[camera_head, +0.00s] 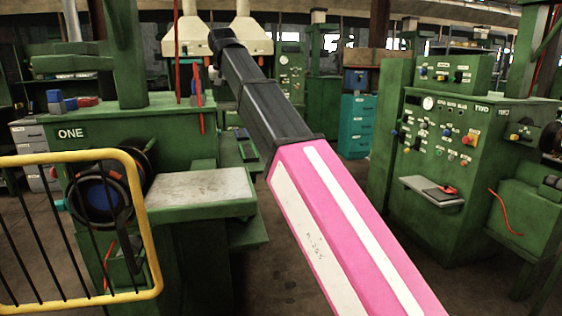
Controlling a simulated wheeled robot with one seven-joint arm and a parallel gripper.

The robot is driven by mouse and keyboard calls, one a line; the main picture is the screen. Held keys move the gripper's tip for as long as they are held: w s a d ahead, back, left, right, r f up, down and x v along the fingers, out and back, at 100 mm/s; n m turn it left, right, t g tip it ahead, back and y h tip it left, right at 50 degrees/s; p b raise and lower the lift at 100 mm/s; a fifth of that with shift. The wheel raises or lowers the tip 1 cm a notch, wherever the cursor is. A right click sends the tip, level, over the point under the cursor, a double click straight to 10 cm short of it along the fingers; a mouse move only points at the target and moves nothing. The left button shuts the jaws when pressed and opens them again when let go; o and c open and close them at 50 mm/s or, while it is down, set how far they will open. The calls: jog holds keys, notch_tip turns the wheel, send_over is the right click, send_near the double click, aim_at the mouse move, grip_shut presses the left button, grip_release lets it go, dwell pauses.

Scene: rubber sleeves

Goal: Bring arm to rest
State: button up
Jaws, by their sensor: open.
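My arm (330,215) crosses the picture from the bottom right to the upper left. Its near part is pink with white stripes and its far part is black. The black part ends in a dark joint-like piece in front of the pale hoods at the top. No gripper fingers can be made out, and I see nothing held.
Green machine ONE (105,160) stands at left, with a grey-topped ledge (200,188) and a yellow guard rail (140,210) before it. Green machine TWO (435,170) stands at right with a small shelf (432,192). A teal drawer cabinet (356,125) stands behind. Floor shows between the machines.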

jog(key=w+d+f+g, duration=0.1)
jog(key=d+f, duration=0.5)
jog(key=f, duration=0.6)
jog(key=d+f, duration=0.6)
jog(key=f, duration=0.6)
jog(key=w+d+f+g, duration=0.1)
jog(key=d+f, duration=0.6)
jog(key=f, duration=0.5)
jog(key=s+d+f, duration=0.5)
jog(key=d+f, duration=0.1)
jog(key=f, duration=0.3)
jog(key=s+d+f+m+g, duration=0.1)
jog(key=s+d+f, duration=0.5)
jog(key=f, duration=0.3)
jog(key=s+d+f+m+g, duration=0.1)
jog(key=s+d+f, duration=0.5)
jog(key=f, duration=0.2)
jog(key=shift+s+f+h, duration=0.15)
jog(key=shift+f+h, duration=0.15)
jog(key=shift+f, duration=0.1)
jog(key=shift+d, duration=0.1)
